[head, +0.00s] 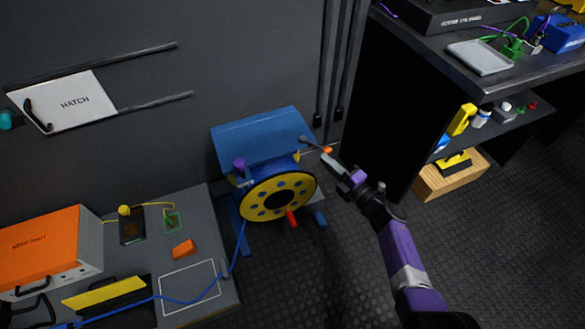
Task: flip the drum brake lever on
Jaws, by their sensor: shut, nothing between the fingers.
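A cable drum (258,183) with a yellow flange, blue cable and a blue cover stands on the floor against the wall. A thin grey bar with an orange end (327,150) sticks out at its upper right; it looks like the brake lever, but it is too small to be sure of its setting. My gripper (324,157) is shut and empty, its tips right beside the orange end. I cannot tell whether they touch it. A purple knob (239,164) is at the drum's upper left, and a red handle (292,219) is low on its front.
A grey bench (208,258) at lower left carries an orange case (48,250) and smaller parts. A blue cable (242,245) runs from drum to bench. Dark shelving (425,55) stands right, with a wooden crate (451,182) below. The floor at lower middle is open.

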